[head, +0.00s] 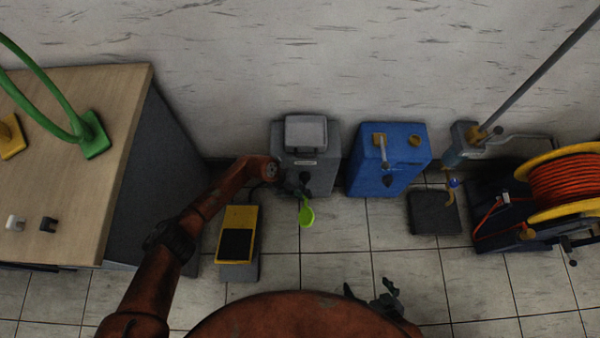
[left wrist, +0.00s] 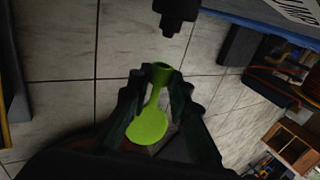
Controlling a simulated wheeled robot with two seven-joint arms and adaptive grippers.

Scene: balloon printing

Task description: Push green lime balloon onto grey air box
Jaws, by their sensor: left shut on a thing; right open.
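The green lime balloon (head: 306,217) hangs below my left gripper (head: 303,190) in the head view, in front of the grey air box (head: 322,176). In the left wrist view, the balloon (left wrist: 149,124) sits between the dark fingers of my left gripper (left wrist: 160,92), which is shut on its neck. The balloon's open mouth points toward a dark nozzle (left wrist: 174,14), with a gap between them. My left wrist partly covers the left side of the air box in the head view. My right gripper (head: 376,296) is open and empty near the bottom of the head view.
A yellow-topped pedal box (head: 240,219) stands on the floor left of the balloon. A blue box (head: 389,160) stands right of the air box. A wooden-topped table (head: 95,120) is at left, an orange cable reel (head: 565,185) at right.

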